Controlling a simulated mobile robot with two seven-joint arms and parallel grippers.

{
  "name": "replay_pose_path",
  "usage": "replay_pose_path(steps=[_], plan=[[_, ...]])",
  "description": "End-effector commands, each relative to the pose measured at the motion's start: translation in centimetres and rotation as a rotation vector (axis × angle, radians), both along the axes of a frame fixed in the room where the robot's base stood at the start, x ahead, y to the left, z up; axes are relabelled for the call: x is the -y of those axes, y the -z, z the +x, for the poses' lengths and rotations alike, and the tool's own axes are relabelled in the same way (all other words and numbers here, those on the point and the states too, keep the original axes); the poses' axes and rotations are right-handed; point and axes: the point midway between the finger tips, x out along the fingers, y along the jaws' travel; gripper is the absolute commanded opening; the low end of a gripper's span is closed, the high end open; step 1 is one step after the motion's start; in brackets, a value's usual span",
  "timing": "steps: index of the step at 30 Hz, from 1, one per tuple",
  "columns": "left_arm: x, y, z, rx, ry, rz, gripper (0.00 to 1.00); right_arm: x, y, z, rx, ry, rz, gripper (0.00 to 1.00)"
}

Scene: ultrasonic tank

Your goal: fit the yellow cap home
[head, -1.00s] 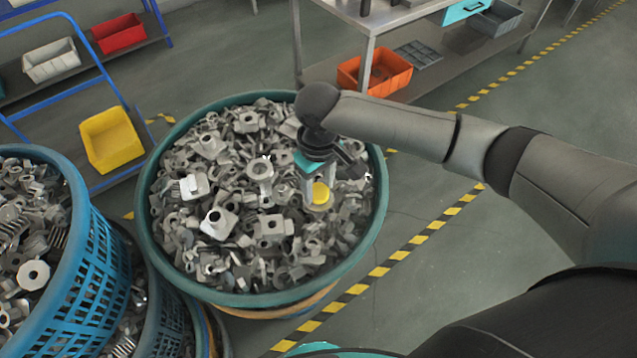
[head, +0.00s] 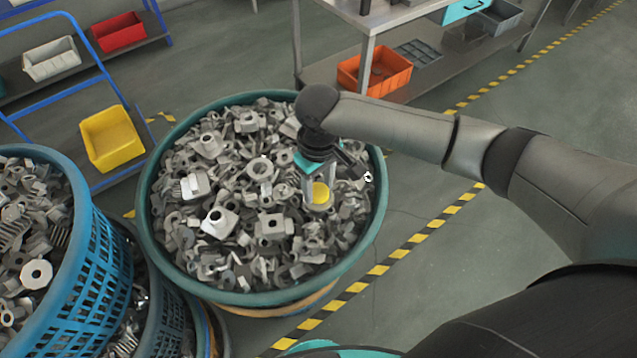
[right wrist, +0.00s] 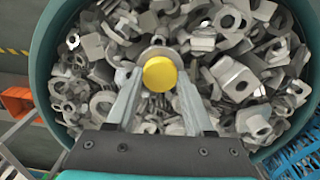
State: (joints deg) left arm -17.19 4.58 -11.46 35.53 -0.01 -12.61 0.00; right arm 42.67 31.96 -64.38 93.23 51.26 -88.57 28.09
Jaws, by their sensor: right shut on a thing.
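The yellow cap (head: 320,193) is round and sits between the fingertips of my right gripper (head: 318,196), over the metal parts at the right side of the green basket. In the right wrist view the cap (right wrist: 160,74) shows its flat yellow face, with the two fingers of the right gripper (right wrist: 158,85) shut on its sides. A grey metal ring or round part (right wrist: 157,53) shows just behind the cap's edge. I cannot tell whether the cap touches it or is seated on it. My left gripper is not in view.
The green basket (head: 147,222) is full of loose grey metal parts. A blue basket (head: 95,265) of parts stands at the left. A yellow bin (head: 112,138) is behind on a blue rack, and an orange crate (head: 374,72) is under a table. Floor at the right is clear.

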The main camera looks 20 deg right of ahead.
Motion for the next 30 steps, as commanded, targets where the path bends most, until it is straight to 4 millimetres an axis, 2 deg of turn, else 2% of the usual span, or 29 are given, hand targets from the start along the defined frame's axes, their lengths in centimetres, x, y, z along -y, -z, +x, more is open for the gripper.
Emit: replay_pose_path(steps=[8, 9, 17, 26, 30], plan=[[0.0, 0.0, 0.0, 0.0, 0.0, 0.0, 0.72, 0.0, 0.0, 0.0, 0.0, 0.0, 0.0, 0.02], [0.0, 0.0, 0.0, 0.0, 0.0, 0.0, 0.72, 0.0, 0.0, 0.0, 0.0, 0.0, 0.0, 0.57], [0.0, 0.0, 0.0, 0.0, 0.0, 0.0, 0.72, 0.0, 0.0, 0.0, 0.0, 0.0, 0.0, 0.86], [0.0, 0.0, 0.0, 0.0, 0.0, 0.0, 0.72, 0.0, -0.2, 0.0, 0.001, 0.0, 0.0, 0.88], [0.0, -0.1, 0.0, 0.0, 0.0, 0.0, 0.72, 0.0, -1.6, 0.1, 0.004, 0.0, 0.001, 0.88]])
